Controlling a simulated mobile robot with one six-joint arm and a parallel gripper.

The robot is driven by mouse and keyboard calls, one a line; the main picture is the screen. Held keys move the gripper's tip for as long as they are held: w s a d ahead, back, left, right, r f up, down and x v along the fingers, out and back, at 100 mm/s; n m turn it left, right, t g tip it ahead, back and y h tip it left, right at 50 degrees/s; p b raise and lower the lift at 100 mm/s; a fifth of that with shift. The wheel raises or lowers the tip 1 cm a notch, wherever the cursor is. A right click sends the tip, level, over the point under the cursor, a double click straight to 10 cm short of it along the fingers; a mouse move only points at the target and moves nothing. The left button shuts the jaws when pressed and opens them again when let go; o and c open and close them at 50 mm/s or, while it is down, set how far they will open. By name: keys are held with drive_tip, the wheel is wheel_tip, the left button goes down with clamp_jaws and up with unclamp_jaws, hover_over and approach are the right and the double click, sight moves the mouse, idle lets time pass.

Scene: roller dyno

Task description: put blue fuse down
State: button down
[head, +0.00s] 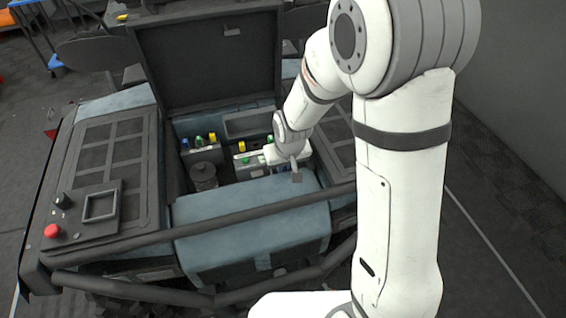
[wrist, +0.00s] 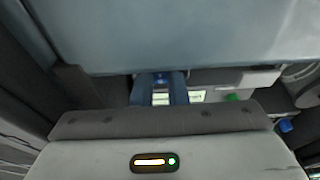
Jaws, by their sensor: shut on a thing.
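My gripper (wrist: 160,90) reaches down into the open bay of the vehicle, behind its blue-grey front panel. In the head view my gripper (head: 291,160) is small and its fingertips are hard to make out. In the wrist view it is shut on a small blue piece, which looks like the blue fuse (wrist: 158,77), at the fingertips. Most of that fuse is hidden by the fingers. I cannot tell whether it touches anything below.
Blue (head: 185,143), green (head: 199,141) and yellow (head: 212,137) fuses stand at the bay's left. Another yellow fuse (head: 242,146) is nearer the middle. A dark round part (head: 203,175) and the raised lid (head: 212,60) border the bay. A bar crosses the front.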

drive_tip(key=shift+f, duration=0.35)
drive_tip(key=c, duration=1.4)
unclamp_jaws()
drive_tip(key=shift+c, duration=0.2)
drive_tip(key=shift+r, duration=0.15)
drive_tip(key=shift+r, duration=0.25)
drive_tip(key=a+v, duration=0.1)
drive_tip(key=v, duration=1.2)
drive_tip(key=s+d+r+m, duration=0.1)
drive_tip(key=s+d+r, duration=0.1)
drive_tip(key=s+d, duration=0.5)
drive_tip(key=s+d+r+m, duration=0.2)
drive_tip(key=s+d+r, duration=0.1)
drive_tip(key=s+d, duration=0.3)
drive_tip(key=s, duration=0.2)
drive_tip(key=shift+s+d+h, duration=0.3)
drive_tip(key=shift+d+h, duration=0.1)
